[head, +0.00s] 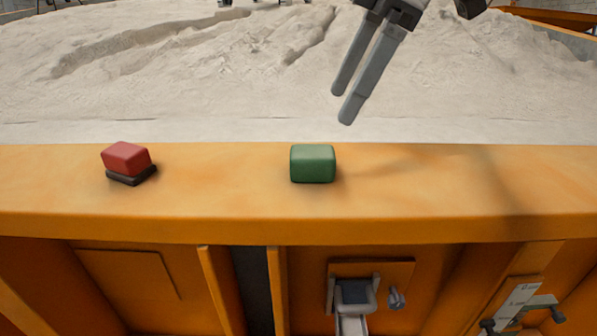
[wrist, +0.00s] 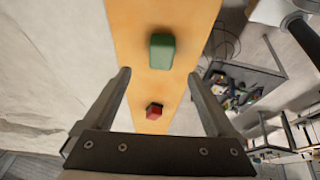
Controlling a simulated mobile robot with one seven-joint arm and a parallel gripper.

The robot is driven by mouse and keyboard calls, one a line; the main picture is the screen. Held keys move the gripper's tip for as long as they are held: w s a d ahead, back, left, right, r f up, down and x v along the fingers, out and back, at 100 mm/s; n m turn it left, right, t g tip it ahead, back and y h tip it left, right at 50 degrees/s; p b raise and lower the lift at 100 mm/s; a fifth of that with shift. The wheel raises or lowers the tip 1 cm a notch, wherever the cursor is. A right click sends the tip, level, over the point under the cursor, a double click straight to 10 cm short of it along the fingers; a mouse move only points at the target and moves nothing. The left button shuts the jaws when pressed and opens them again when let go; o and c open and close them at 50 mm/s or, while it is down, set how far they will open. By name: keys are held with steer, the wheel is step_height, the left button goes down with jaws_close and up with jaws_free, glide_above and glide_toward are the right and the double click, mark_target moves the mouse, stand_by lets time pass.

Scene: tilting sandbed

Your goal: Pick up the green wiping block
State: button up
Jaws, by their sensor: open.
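The green wiping block (head: 313,164) rests on the orange ledge (head: 430,185) near the middle of the head view. In the wrist view the green block (wrist: 162,52) lies beyond the fingertips, roughly centred between them. My gripper (head: 341,106) is at the upper right of the block in the head view, its two grey fingers pointing down and left, apart from the block. In the wrist view my gripper (wrist: 160,72) is open and nothing is between its fingertips.
A red block with a dark base (head: 127,159) sits on the same ledge to the left; it also shows in the wrist view (wrist: 154,111). Pale sand (head: 200,75) fills the bed behind the ledge. A latch (head: 355,296) is on the front wall below. The ledge around the green block is clear.

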mark_target(318, 150)
steer(key=x, duration=0.4)
steer(key=shift+f, duration=0.25)
steer(key=shift+x, duration=2.75)
steer(key=shift+s, duration=0.2)
steer(key=c, duration=1.4)
